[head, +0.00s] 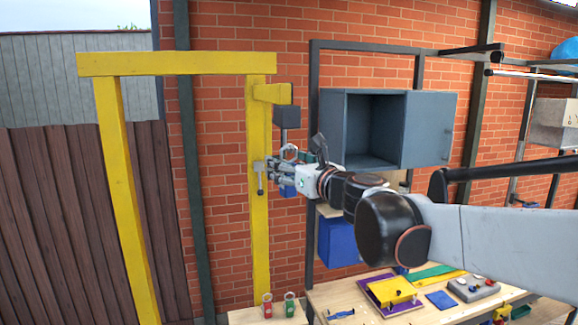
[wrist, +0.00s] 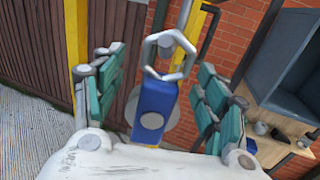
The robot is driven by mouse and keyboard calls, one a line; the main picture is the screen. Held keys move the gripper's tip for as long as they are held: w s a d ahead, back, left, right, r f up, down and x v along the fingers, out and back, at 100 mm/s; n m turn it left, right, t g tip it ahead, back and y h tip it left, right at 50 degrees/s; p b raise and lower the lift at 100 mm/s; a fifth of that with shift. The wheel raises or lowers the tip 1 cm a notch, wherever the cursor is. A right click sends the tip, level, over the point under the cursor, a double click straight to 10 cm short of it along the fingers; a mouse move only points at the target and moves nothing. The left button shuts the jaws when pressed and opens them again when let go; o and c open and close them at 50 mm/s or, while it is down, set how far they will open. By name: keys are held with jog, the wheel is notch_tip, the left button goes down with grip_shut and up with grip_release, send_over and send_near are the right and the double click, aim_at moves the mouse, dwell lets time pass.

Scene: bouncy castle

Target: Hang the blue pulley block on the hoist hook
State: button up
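The blue pulley block (wrist: 153,108) hangs upright between my gripper's fingers in the wrist view, with clear gaps on both sides. Its angular metal ring (wrist: 148,52) is at the top. The grey hoist hook (wrist: 185,14) comes down from above, and its end shows inside the ring's upper part; the ring appears to be around it. My gripper (wrist: 160,92) is open, its teal pads apart from the block. In the head view, my gripper (head: 284,172) is beside the yellow post, with the blue block (head: 287,191) partly hidden, under the dark hoist body (head: 287,117).
The yellow gantry (head: 258,220) stands left of my arm, with a grey handle (head: 260,178) on its post. Red (head: 267,307) and green (head: 290,306) blocks stand on the bench below. An open grey cabinet (head: 430,130) and blue bin (head: 340,243) are close on the right.

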jog(key=shift+s+d, duration=0.1)
jog(key=v, duration=1.2)
jog(key=s+f+n+g+h+b, duration=0.15)
jog(key=s+f+n+b, duration=0.35)
jog(key=f, duration=0.6)
jog(key=s+d+f+n+g+b, duration=0.1)
jog(key=s+f+n+g+b, duration=0.15)
jog(key=f+n+b, duration=0.65)
jog(key=s+f+n+g+h+b, duration=0.1)
jog(key=s+f+n+b, duration=0.3)
jog(key=f, duration=0.9)
jog(key=s+d+f+n+g+h+b, duration=0.1)
jog(key=s+d+f+n+h+b, duration=0.1)
jog(key=f+b, duration=0.4)
jog(key=s+d+f+n+g+h+b, duration=0.1)
jog(key=s+d+f+n+b, duration=0.4)
jog(key=f, duration=0.8)
jog(key=s+d+f+n+g+h+b, duration=0.1)
jog(key=s+d+f+n+h+b, duration=0.2)
jog(key=f+b, duration=0.4)
notch_tip(320, 180, down, 4)
jog(key=s+d+n, duration=0.1)
jog(key=d, duration=0.1)
jog(key=shift+d+n+h, duration=0.35)
jog(key=shift+n, duration=0.05)
jog(key=shift+r, duration=0.1)
